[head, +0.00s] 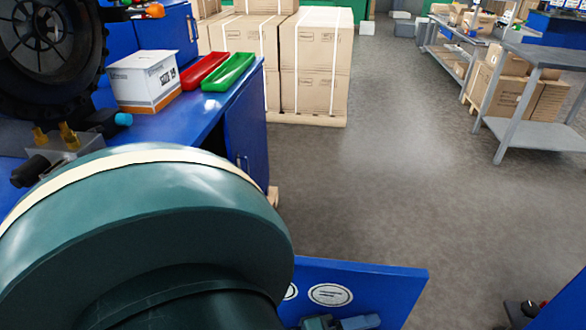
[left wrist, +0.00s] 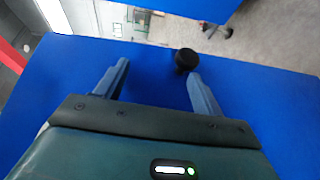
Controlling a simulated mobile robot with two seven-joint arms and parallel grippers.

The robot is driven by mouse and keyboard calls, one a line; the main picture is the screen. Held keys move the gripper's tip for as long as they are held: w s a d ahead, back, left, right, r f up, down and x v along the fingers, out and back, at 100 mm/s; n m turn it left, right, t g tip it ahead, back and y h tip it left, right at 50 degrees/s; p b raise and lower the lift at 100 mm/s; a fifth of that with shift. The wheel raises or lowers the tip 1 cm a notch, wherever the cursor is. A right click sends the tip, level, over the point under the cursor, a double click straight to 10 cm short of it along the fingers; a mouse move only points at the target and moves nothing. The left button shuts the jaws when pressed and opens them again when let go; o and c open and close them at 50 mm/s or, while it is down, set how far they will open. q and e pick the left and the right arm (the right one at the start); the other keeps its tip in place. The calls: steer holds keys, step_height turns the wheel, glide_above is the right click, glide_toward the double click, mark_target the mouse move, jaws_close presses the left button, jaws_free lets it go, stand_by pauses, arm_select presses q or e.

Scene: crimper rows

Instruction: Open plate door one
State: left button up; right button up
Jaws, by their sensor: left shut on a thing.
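A blue door panel (head: 385,295) with round white labels shows at the bottom middle of the head view, jutting out over the floor. It fills much of the left wrist view (left wrist: 60,85). A black knob (left wrist: 185,60) stands on the blue surface there. My left gripper (left wrist: 158,72) is at this surface, with the knob by its right fingertip. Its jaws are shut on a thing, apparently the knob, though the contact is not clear. The gripper's top (head: 340,322) just shows in the head view, and my dark green arm hides the panel's left part. My right gripper is not in view.
A blue bench (head: 215,105) on the left holds a white box (head: 140,82), a red tray (head: 203,71), a green tray (head: 228,72) and a large black wheel. Strapped cartons (head: 315,70) stand behind. Grey tables (head: 545,55) stand at right. The middle floor is clear.

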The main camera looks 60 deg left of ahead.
arm_select(q)
steer(key=shift+v, duration=1.15)
steer(key=shift+c, duration=0.3)
steer(key=f+p+v, duration=0.1)
steer(key=v, duration=0.9)
steer(key=shift+p, duration=0.3)
steer(key=shift+f, duration=0.15)
steer(key=shift+p, duration=0.35)
